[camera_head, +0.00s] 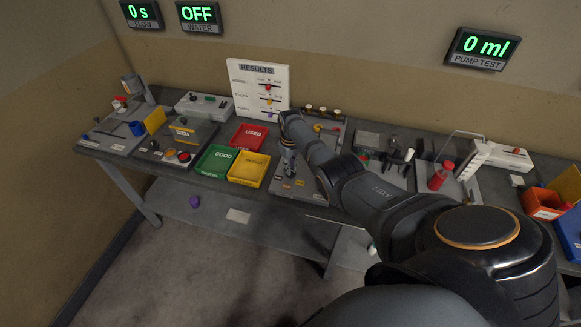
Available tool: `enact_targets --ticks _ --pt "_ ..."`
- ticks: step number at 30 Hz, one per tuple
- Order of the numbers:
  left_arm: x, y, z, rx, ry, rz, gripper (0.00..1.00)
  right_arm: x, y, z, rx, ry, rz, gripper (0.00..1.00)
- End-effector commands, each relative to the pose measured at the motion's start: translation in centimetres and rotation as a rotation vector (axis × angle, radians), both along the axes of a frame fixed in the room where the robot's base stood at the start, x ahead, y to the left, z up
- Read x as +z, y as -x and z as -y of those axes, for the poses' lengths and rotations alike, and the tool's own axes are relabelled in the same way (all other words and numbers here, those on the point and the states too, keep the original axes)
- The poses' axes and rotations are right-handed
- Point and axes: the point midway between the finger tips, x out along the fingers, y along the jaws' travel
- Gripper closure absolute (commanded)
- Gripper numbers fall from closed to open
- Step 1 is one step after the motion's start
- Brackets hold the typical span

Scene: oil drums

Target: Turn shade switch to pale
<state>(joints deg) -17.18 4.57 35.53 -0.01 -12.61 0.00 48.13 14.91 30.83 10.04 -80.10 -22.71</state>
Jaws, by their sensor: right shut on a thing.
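My right arm reaches in from the right, and my right gripper (289,172) points down at a grey panel (316,191) in the middle of the bench. The gripper is shut on what appears to be the shade switch, which its fingers hide. Small coloured labels (287,184) lie on the panel around the fingertips; their words are too small to read. The switch's setting cannot be told. My left gripper is not in view.
Left of the panel are a yellow tray (248,169), a green tray (215,160) and a red tray (249,137). A white results board (257,88) stands behind. Wall displays read 0 s, OFF and 0 ml.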

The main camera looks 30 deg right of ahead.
Motion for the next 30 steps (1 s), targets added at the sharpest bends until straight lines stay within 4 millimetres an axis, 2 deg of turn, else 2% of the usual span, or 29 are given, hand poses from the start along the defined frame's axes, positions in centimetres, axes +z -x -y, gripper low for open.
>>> enact_targets --ticks 17,18,22,30 --pt "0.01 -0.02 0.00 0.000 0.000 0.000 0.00 0.03 -0.04 -0.02 0.030 0.001 0.001 1.00" --pt "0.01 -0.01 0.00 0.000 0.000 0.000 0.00 0.03 -0.04 -0.02 0.030 0.001 0.001 0.83" --pt "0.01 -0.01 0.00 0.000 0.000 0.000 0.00 0.03 -0.03 -0.01 0.029 0.000 0.001 0.65" --pt "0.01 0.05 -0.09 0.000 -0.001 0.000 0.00 0.03 -0.02 -0.01 0.028 0.000 0.001 0.64"
